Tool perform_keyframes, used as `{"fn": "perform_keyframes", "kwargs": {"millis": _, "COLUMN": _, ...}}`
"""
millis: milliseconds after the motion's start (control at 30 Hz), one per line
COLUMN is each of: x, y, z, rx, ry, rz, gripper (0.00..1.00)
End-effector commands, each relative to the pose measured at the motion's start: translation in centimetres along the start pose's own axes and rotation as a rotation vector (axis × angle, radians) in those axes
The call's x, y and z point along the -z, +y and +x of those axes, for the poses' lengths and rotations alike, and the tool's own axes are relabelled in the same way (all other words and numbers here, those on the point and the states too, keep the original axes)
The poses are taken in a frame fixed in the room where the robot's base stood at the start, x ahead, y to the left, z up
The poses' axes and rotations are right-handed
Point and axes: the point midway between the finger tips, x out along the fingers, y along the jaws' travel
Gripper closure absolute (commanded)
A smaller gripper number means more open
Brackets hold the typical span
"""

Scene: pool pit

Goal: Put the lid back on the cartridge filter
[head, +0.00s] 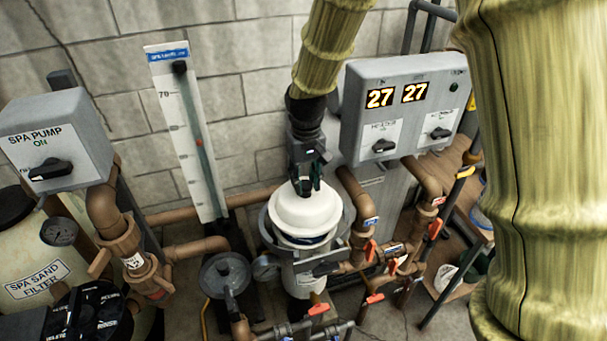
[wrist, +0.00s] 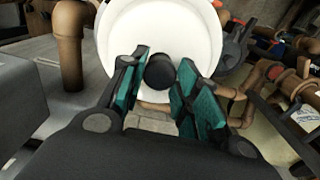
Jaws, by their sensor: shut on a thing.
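The white round lid (head: 305,209) is at the cartridge filter (head: 303,283) in the head view, over its top opening. A dark band shows under the lid's near edge, so I cannot tell whether it is fully seated. My gripper (head: 306,188) points down at the lid's centre. In the wrist view the lid (wrist: 165,30) fills the upper middle, and its dark knob (wrist: 160,71) sits between the teal pads of my gripper (wrist: 158,85). The gripper is shut on the lid's knob. The filter's inside is hidden.
A grey control box (head: 402,105) stands behind at the right. Brown pipes with red-handled valves (head: 372,250) crowd the filter's right side. A flow gauge (head: 188,130) and the spa pump box (head: 55,140) are at the left. A grey round cap (head: 224,274) sits left of the filter.

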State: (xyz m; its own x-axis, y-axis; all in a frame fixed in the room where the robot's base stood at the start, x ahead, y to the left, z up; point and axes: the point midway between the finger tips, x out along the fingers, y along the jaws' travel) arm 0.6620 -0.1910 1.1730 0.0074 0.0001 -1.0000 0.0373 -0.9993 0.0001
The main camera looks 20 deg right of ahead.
Motion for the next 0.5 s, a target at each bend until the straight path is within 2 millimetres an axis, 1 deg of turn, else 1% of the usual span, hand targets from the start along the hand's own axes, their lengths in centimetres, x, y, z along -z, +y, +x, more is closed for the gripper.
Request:
{"fn": "perform_keyframes", "kwargs": {"millis": 33, "x": 0.3, "y": 0.0, "z": 0.7, "rx": 0.000, "ry": -0.003, "rz": 0.000, "gripper": 0.91}}
{"fn": "perform_keyframes", "kwargs": {"millis": 200, "x": 1.2, "y": 0.1, "z": 2.4, "rx": 0.000, "ry": -0.011, "rz": 0.001, "gripper": 0.91}}
{"fn": "perform_keyframes", "kwargs": {"millis": 400, "x": 1.3, "y": 0.3, "z": 4.1, "rx": 0.001, "ry": -0.013, "rz": 0.004, "gripper": 0.91}}
{"fn": "perform_keyframes", "kwargs": {"millis": 500, "x": 1.1, "y": 0.3, "z": 4.5, "rx": 0.000, "ry": -0.011, "rz": 0.004, "gripper": 0.91}}
